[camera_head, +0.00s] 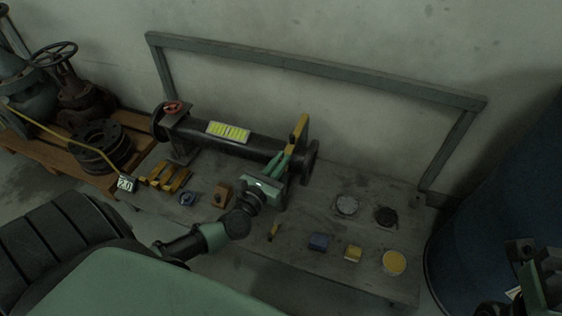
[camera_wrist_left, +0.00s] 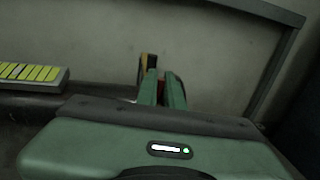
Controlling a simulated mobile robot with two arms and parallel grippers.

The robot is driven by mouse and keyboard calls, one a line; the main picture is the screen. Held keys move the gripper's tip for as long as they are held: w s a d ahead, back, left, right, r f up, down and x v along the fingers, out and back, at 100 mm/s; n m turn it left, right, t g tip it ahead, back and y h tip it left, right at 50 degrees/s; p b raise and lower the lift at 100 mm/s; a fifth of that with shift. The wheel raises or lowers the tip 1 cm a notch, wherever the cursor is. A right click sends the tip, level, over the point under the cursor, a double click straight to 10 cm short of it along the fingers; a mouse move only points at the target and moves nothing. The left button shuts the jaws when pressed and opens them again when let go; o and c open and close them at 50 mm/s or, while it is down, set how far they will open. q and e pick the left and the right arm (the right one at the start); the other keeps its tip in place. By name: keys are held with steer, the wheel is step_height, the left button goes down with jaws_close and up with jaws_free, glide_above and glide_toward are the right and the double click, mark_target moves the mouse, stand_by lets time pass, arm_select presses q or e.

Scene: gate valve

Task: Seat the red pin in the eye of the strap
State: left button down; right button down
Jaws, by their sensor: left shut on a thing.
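My left gripper (camera_head: 284,164) reaches up to the right end of the dark pipe. Its green fingers are shut on a small red thing, taken as the red pin; only a sliver of it (camera_wrist_left: 162,77) shows between the fingers in the left wrist view. A yellow and black upright bar (camera_head: 300,128), perhaps the strap, stands just beyond the fingertips, and it also shows behind them in the left wrist view (camera_wrist_left: 143,66). Its eye cannot be made out. My right gripper (camera_head: 532,282) is at the lower right edge, dark and partly cut off.
A blue drum (camera_head: 490,220) stands at right.

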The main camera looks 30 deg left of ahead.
arm_select(q)
steer(key=shift+f, duration=0.2)
steer(key=c, duration=1.5)
jaws_free()
steer(key=shift+c, duration=0.2)
